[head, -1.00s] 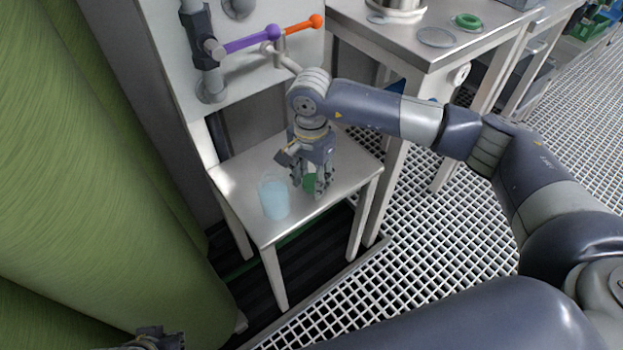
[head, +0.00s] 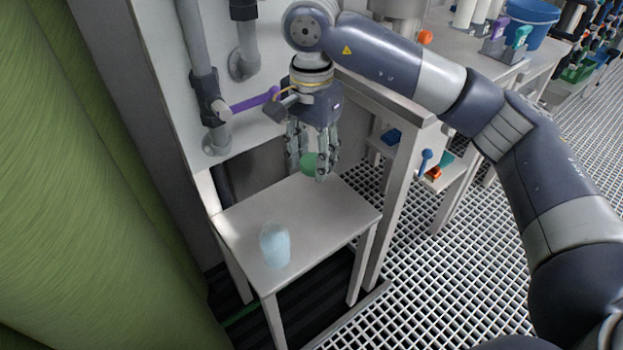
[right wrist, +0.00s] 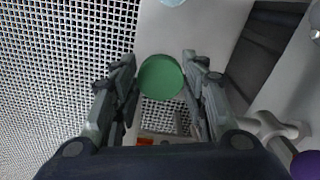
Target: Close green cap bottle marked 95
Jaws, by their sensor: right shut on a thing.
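The bottle (head: 275,245) is a pale blue, see-through vessel standing upright and uncovered on the small metal table. I cannot read any mark on it. A sliver of it shows at the top edge of the right wrist view (right wrist: 173,2). My right gripper (head: 312,172) points down and is shut on the round green cap (head: 309,163), above the table's back part and behind and to the right of the bottle. The cap also shows between the fingers in the right wrist view (right wrist: 160,78). My left gripper is not in view.
The small table (head: 335,208) is otherwise bare. A wall with grey pipes and a purple handle (head: 252,103) stands close behind the gripper. A taller bench (head: 385,95) is at the right. A large green curved surface (head: 80,180) fills the left.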

